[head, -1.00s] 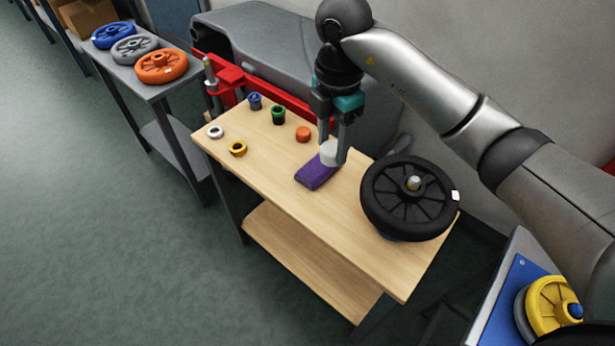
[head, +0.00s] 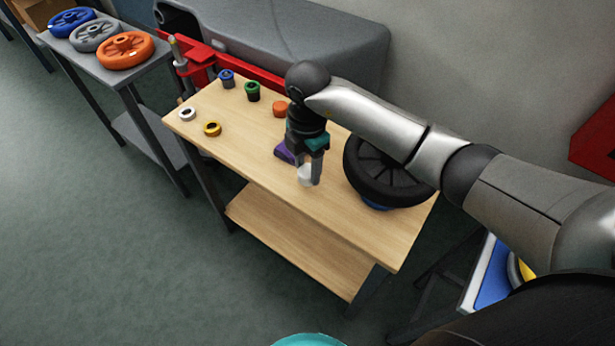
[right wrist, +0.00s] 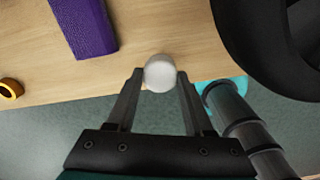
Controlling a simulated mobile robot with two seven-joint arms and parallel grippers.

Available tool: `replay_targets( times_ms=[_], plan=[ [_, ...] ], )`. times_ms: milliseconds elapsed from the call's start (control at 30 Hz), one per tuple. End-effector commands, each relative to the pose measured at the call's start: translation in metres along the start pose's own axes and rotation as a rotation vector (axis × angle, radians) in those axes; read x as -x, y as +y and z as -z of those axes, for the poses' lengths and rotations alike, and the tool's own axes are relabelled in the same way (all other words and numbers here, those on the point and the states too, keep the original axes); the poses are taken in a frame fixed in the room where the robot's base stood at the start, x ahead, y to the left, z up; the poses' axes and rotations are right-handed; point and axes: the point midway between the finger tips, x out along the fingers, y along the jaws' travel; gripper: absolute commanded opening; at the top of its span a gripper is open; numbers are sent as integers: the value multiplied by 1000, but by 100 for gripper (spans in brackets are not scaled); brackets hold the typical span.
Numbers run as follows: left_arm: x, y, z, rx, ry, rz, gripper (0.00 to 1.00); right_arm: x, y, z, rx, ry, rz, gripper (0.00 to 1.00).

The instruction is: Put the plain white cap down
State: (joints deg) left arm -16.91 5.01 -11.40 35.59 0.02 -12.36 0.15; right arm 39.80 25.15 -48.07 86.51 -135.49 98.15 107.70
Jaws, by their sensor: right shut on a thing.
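The plain white cap (head: 305,175) is between the fingertips of my right gripper (head: 310,178), over the front part of the wooden table (head: 330,215). In the right wrist view the white cap (right wrist: 160,73) sits between the two fingers (right wrist: 160,88), close to the table's front edge. I cannot tell whether its underside touches the tabletop. My right gripper is shut on it. My left gripper is not in view.
A purple block (head: 284,151) lies behind the gripper, and a black wheel (head: 385,172) lies to its right. Blue (head: 227,78), green (head: 252,91), orange (head: 280,109), white (head: 187,114) and yellow (head: 212,128) small pieces stand further left. The front middle tabletop is clear.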

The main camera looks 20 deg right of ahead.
Motion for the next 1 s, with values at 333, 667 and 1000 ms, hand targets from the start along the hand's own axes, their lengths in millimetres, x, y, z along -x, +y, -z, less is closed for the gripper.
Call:
replay_targets(
  times_ms=[333,667,1000],
  plan=[
    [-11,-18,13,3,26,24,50,-37,0,1,1,1,1,0],
    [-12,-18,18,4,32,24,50,-40,0,0,0,0,1,56],
    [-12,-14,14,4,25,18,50,-39,0,0,0,0,1,82]
  ],
)
